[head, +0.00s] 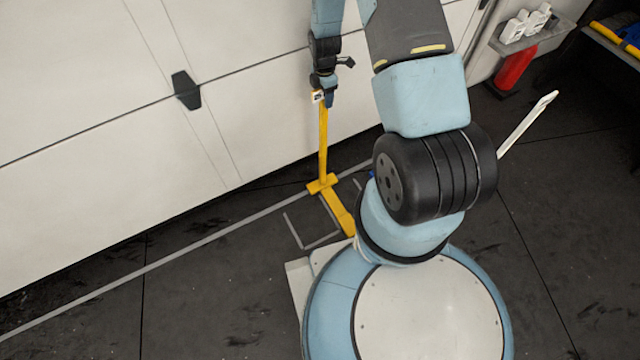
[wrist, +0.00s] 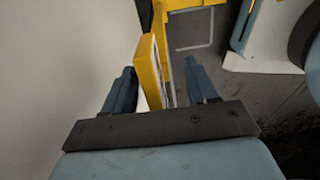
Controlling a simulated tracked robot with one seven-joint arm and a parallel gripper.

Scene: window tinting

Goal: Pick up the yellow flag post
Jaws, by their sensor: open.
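The yellow flag post (head: 323,145) stands upright on the floor near the white wall, on a yellow base with a long foot. A small tag with a white face shows at its top. My gripper (head: 325,97) points down at the post's top. In the wrist view, the top part of the flag post (wrist: 149,72) lies between the two blue fingers of my gripper (wrist: 160,70). The fingers are apart, with a visible gap on both sides of the yellow piece. The exact contact with the fingers cannot be told.
The white panelled wall (head: 90,150) stands close behind the post, with a black bracket (head: 186,90) on it. Grey tape lines (head: 140,272) mark the dark floor. A red cylinder (head: 516,67) and a shelf (head: 545,38) are at the top right. The lower-left floor is clear.

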